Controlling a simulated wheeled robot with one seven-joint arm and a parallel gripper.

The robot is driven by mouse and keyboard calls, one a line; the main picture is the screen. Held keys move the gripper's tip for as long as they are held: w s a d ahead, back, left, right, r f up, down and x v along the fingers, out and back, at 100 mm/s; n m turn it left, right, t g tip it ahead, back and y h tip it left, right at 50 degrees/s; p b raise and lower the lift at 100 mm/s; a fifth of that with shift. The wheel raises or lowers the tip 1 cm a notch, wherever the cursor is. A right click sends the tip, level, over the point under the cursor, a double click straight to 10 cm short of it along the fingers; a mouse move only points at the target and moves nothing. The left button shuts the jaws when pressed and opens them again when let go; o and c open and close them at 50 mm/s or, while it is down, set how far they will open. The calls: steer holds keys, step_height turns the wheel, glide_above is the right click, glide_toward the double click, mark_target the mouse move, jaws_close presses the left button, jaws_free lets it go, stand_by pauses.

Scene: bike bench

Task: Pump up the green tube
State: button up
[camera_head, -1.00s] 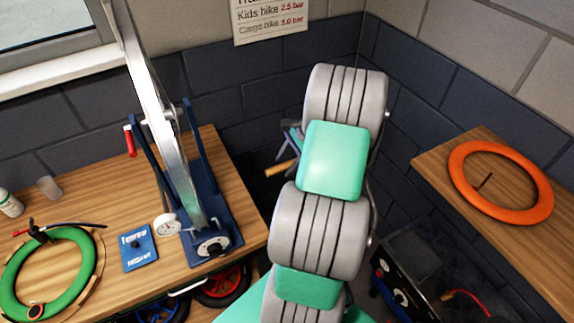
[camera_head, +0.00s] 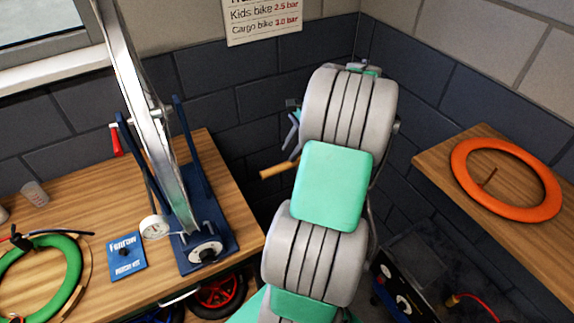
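The green tube (camera_head: 66,284) lies on the left workbench at the left edge of the picture, partly cut off. A black fitting (camera_head: 19,238) sits on its upper rim. My arm, grey and green, rises through the middle of the view. A black box-like unit with a red hose (camera_head: 478,305) stands low at the right and may be the pump.
A wheel stands in a blue truing stand (camera_head: 222,262) on the workbench (camera_head: 88,213). An orange tube (camera_head: 461,160) lies on the right shelf (camera_head: 440,155). A wall sign (camera_head: 262,18) gives pressures.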

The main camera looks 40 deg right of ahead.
mark_target(280, 166)
steer(key=r+h+b, duration=0.1)
steer(key=b, duration=0.1)
steer(key=w+r+n+t+h+b, duration=0.1)
steer(key=r+b, duration=0.1)
steer(key=b, duration=0.1)
steer(key=w+r+h+b, duration=0.1)
steer(key=b, duration=0.1)
steer(key=shift+a+r+b, duration=0.25)
steer(key=shift+r+b, duration=0.05)
steer(key=shift+r, duration=0.05)
steer(key=c, duration=0.5)
steer(key=s+a+r+n+h+b, duration=0.1)
steer(key=s+a+r+n, duration=0.2)
steer(key=r+n, duration=0.2)
step_height(280, 166, up, 2)
steer(key=shift+a+n+t+h, duration=0.4)
steer(key=f+n+b, duration=0.1)
steer(key=f+n, duration=0.2)
steer(key=f, duration=0.1)
steer(key=w+f+n+g+b, duration=0.1)
steer(key=f+n, duration=0.3)
steer(key=f, duration=0.1)
steer(key=w+d+f+n+b, duration=0.1)
steer(key=f+n, duration=0.2)
steer(key=f, duration=0.2)
steer(key=shift+f+b, duration=0.2)
steer(key=shift+b, duration=0.2)
steer(key=shift+d+f, duration=0.1)
steer(key=shift+f, duration=0.2)
